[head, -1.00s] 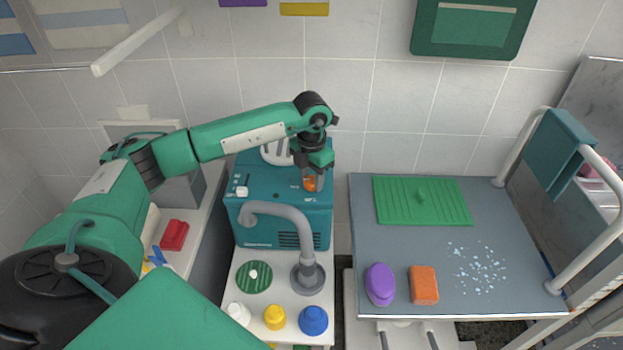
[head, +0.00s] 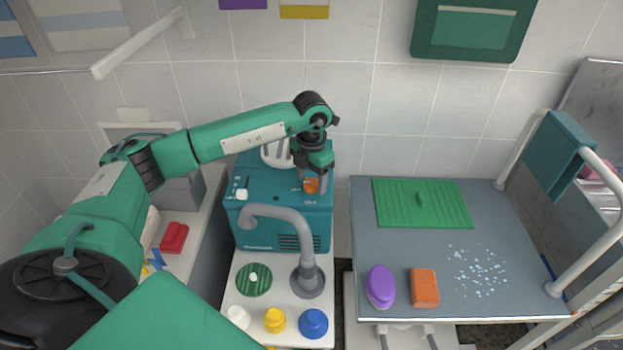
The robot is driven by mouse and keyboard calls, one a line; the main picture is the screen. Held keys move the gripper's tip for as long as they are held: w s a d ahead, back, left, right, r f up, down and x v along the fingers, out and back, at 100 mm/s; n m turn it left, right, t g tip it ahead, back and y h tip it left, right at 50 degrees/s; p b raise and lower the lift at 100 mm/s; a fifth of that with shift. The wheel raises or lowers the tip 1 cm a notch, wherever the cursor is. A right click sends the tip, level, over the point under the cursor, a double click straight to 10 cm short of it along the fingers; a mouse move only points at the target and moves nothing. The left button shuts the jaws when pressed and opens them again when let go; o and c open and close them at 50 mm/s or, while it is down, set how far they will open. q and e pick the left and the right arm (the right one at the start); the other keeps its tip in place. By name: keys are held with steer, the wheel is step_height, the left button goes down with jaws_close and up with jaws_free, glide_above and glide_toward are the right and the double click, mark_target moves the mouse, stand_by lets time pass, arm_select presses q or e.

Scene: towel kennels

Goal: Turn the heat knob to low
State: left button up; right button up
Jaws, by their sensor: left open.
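The teal dryer unit (head: 265,208) stands against the tiled wall, with a grey hose arm (head: 300,228) in front of it. An orange knob (head: 311,186) is on its top right, and a white knob or switch (head: 241,194) is on its left. The knobs' markings are too small to read. My left gripper (head: 312,184) points down at the orange knob, with its open fingers at the knob's sides. I cannot tell whether they touch it. My right gripper is not in view.
Yellow (head: 275,320) and blue (head: 313,323) bottles stand before the unit on a white top. At right, a grey table (head: 400,245) holds a green mat (head: 421,203), a purple object (head: 380,287) and an orange block (head: 424,287). A red object (head: 174,237) lies at left.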

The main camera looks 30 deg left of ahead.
arm_select(q)
step_height(320, 180, up, 9)
steer(key=b, duration=0.1)
step_height(320, 180, up, 4)
glide_above(312, 182)
steer(key=shift+r, duration=0.15)
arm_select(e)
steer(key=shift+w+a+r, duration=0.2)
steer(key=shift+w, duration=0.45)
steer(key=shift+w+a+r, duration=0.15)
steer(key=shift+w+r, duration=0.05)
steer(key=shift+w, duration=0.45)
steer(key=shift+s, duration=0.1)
